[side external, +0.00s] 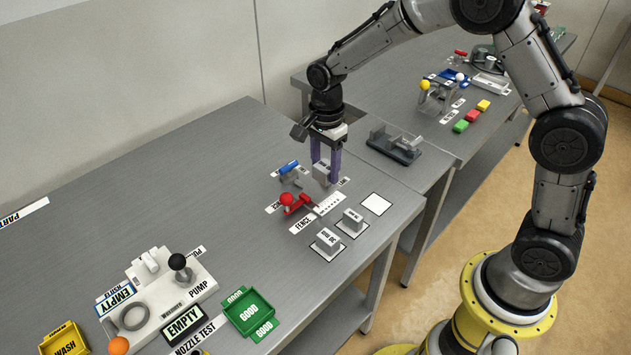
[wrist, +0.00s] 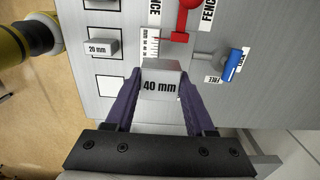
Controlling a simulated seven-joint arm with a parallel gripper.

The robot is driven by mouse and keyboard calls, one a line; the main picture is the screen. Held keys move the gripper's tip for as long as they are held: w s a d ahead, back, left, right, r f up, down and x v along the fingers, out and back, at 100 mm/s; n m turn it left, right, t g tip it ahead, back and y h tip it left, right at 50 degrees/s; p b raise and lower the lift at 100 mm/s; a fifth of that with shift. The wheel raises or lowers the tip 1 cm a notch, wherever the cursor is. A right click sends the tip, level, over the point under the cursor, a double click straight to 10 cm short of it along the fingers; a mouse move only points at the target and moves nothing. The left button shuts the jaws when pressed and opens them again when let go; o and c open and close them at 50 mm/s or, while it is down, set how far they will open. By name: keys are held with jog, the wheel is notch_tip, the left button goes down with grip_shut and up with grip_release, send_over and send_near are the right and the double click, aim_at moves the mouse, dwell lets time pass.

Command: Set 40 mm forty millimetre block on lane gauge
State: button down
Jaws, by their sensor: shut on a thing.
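My gripper (side external: 325,173) has its purple fingers shut on the grey 40 mm block (wrist: 160,86). The "40 mm" print faces the wrist camera. In the wrist view the block lies just below the end of the white ruled scale of the lane gauge (wrist: 150,43). In the side view the held block is beyond the gauge scale (side external: 331,204), near the blue-handled lever.
The 20 mm block (wrist: 101,47) and another grey block (side external: 328,241) stand on white squares. An empty white square (side external: 376,204) is beside them. The blue-handled lever (wrist: 232,65) is right of the block, by a FREE label. A grey fixture (side external: 395,145) stands behind.

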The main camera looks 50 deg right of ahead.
aim_at(316, 192)
jog(key=w+f, duration=0.3)
jog(key=shift+a+f, duration=0.1)
jog(key=shift+f, duration=0.1)
jog(key=shift+s+f, duration=0.15)
jog(key=shift+f, duration=1.3)
jog(key=shift+f, duration=0.15)
jog(key=shift+c, duration=1.3)
grip_release()
